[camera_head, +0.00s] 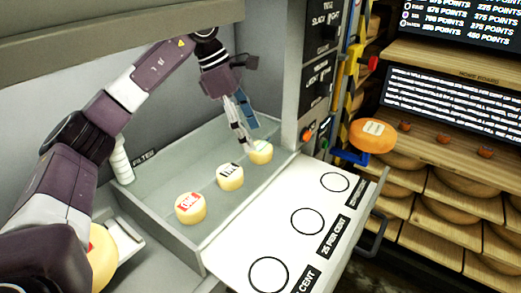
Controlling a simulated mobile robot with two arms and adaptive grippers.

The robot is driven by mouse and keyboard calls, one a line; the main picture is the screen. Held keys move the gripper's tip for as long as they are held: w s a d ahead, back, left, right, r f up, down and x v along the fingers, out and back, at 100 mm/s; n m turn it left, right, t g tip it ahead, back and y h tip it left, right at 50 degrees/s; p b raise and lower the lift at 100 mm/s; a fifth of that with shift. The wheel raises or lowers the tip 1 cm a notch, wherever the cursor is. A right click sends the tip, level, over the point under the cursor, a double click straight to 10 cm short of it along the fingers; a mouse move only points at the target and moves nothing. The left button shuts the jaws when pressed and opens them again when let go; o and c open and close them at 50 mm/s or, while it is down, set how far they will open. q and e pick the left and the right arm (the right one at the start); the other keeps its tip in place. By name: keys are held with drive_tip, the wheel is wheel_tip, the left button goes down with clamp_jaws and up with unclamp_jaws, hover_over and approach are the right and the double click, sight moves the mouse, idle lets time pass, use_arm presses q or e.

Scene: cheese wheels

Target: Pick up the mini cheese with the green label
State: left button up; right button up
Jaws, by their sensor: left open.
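Three mini cheeses stand in a row in the grey tray (215,240). The nearest has a red label (190,208) and the middle one has a black and white label (230,177). The farthest mini cheese (262,154) has a pale label, partly covered by my gripper; its green colour is hard to confirm. My left gripper (248,142) is open and points down at this farthest cheese, with its fingertips at or just above its top. I cannot tell whether they touch it. My right gripper is not in view.
A white board with black circles (290,228) lies right of the tray. A larger orange cheese (372,136) sits at the right, before wooden shelves of cheese wheels (470,200). A yellow cheese (103,262) is partly hidden behind my left arm. A grey wall stands behind the tray.

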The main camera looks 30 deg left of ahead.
sight(259, 146)
use_arm(q)
drive_tip(key=x, duration=0.5)
drive_tip(key=shift+p, duration=0.3)
drive_tip(key=shift+d, duration=0.1)
drive_tip(key=c, duration=1.2)
drive_tip(key=shift+c, duration=0.5)
drive_tip(key=shift+w+r, duration=0.1)
drive_tip(key=shift+r, duration=0.05)
